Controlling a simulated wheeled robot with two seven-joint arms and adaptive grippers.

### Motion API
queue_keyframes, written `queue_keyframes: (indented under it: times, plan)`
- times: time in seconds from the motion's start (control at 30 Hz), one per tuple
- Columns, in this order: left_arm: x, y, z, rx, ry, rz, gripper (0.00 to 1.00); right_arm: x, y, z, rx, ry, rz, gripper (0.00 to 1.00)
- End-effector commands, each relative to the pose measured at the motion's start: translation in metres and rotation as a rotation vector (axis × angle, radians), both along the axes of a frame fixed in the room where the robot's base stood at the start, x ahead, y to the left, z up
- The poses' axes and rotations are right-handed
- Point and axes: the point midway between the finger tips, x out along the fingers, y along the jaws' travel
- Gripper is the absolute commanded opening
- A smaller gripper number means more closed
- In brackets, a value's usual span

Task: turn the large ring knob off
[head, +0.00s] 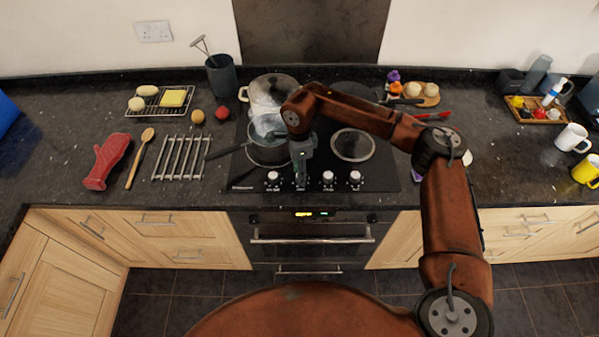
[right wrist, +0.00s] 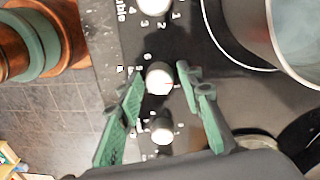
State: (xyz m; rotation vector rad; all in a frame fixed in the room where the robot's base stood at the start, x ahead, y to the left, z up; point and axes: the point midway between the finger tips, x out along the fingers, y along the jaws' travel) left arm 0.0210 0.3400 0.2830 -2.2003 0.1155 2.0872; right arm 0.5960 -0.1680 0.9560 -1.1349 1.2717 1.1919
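The black hob (head: 375,178) has a row of white knobs along its front edge, among them a left one (head: 272,178), one right of my gripper (head: 328,178) and the rightmost (head: 355,178). My right gripper (head: 302,183) points down over the row and hides the knob under it. In the right wrist view my right gripper (right wrist: 163,76) is open, with one white knob (right wrist: 159,79) between its fingertips and a gap on each side. Another knob (right wrist: 162,128) is nearer the palm, and one (right wrist: 153,5) is at the top edge. I cannot tell which knob is the large ring's. My left gripper is out of view.
A pale ring (head: 352,145) lies to the right. The oven handle (head: 310,238) runs below the front edge.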

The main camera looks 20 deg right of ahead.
Motion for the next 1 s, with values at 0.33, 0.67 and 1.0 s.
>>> queue_keyframes:
  times: [0.33,0.67,1.0]
  plan:
    - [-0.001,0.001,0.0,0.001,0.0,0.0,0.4,-0.001,0.0,-0.001,-0.001,0.003,0.0,0.42]
    - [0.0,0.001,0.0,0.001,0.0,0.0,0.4,0.002,0.0,0.039,0.0,-0.002,-0.001,0.42]
    - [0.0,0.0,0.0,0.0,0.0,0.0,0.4,0.005,0.0,0.103,0.0,0.0,-0.001,0.42]
